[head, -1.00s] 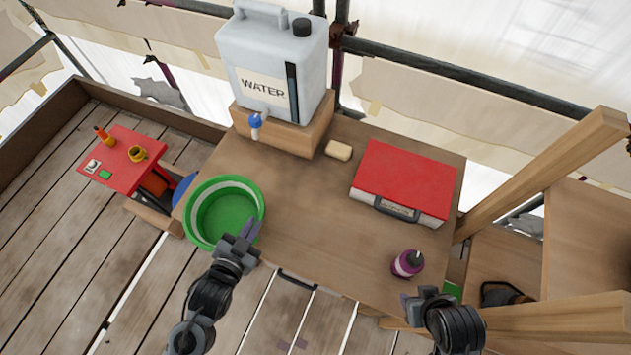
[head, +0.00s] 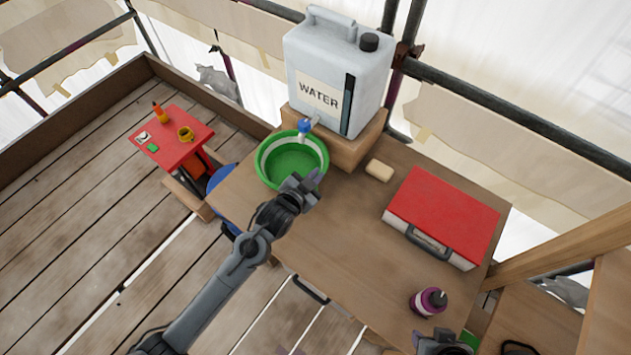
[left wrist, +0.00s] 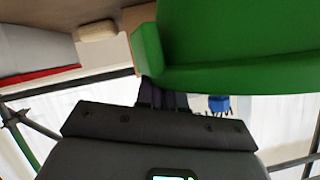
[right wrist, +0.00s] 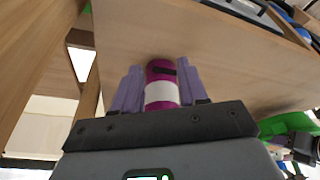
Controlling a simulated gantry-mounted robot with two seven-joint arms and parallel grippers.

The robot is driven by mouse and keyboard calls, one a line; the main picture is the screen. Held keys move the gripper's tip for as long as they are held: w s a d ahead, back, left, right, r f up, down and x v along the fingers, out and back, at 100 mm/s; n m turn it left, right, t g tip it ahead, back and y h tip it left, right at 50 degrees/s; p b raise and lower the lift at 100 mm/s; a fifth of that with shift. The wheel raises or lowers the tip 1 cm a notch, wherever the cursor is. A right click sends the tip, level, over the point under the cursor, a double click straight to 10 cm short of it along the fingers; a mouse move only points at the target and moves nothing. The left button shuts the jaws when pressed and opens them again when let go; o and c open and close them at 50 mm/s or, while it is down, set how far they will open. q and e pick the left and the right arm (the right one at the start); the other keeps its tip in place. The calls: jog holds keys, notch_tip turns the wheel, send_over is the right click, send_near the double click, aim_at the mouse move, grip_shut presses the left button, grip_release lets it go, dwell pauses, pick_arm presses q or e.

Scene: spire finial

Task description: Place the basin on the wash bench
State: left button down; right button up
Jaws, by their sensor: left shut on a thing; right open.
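The green basin (head: 278,178) with a pale band is at the back left of the wooden wash bench (head: 335,225), under the blue tap. Whether its base touches the bench top is hidden. My left gripper (head: 303,186) is shut on the basin's near rim. In the left wrist view the basin's green wall (left wrist: 235,75) fills the upper right, with the fingers (left wrist: 163,95) at its edge. My right gripper (head: 443,343) is at the bottom edge of the head view. In the right wrist view its fingers (right wrist: 158,80) are apart, with the purple bottle (right wrist: 160,72) appearing between them.
A water canister (head: 338,75) with a blue tap (head: 305,126) stands on a wooden block (head: 352,150). A soap bar (head: 379,170), red-lidded case (head: 443,215) and purple bottle (head: 428,302) are on the bench. A small red table (head: 173,150) stands left. The bench middle is clear.

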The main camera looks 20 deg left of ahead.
pick_arm(q)
jog(key=shift+w+f, duration=0.2)
jog(key=shift+f, duration=1.55)
pick_arm(e)
jog(key=shift+d+f, duration=0.1)
jog(key=shift+f, duration=0.2)
pick_arm(q)
jog(key=shift+b, duration=0.3)
jog(key=c, duration=1.2)
grip_release()
jog(key=shift+f, duration=0.1)
jog(key=shift+c, duration=0.2)
